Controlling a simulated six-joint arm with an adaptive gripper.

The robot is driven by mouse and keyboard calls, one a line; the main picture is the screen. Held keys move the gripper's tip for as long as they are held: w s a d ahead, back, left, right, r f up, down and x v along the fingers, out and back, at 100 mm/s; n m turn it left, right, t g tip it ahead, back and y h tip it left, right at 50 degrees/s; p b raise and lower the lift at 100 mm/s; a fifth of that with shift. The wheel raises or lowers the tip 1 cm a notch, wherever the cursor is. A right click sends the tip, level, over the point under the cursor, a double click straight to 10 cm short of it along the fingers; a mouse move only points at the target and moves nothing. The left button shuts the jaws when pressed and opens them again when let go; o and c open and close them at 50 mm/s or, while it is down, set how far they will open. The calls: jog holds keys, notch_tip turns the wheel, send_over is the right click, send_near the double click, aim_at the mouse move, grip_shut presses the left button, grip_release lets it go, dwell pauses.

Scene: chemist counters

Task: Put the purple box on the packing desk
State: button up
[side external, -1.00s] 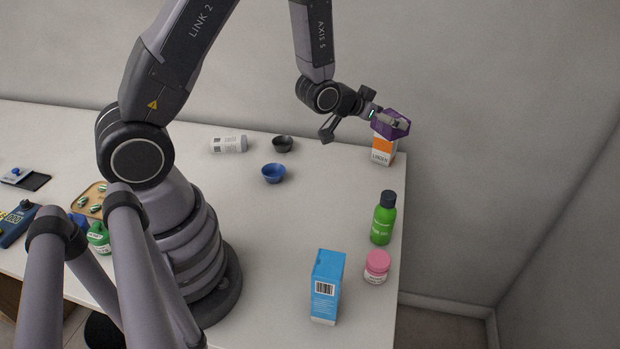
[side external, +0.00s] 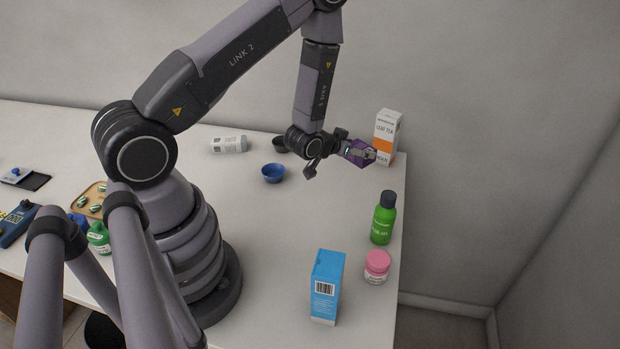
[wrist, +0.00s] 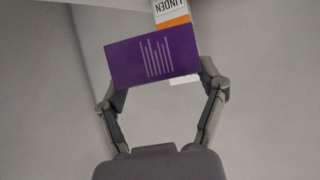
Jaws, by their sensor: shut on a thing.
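The purple box (side external: 357,153) is held in my gripper (side external: 366,152), near the right end of the white counter (side external: 250,225). In the side view the fingers cover part of it. In the wrist view the purple box (wrist: 155,56) sits tilted between the two fingertips of my gripper (wrist: 162,82), its face with pale stripes showing. My gripper is shut on it. Whether the box touches the counter is hard to tell. I cannot tell which surface is the packing desk.
A white and orange LINDEN carton (side external: 387,136) stands right behind the purple box. A green bottle (side external: 383,218), a pink-lidded jar (side external: 376,267) and a blue carton (side external: 327,287) line the right side. A blue bowl (side external: 273,173) and white bottle (side external: 229,144) lie left. The middle is clear.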

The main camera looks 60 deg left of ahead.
aim_at(353, 189)
notch_tip(353, 189, down, 9)
jog(key=shift+r, duration=0.1)
dwell(0.4)
jog(key=shift+f, duration=0.2)
jog(key=o, duration=1)
jog(key=shift+s, duration=0.1)
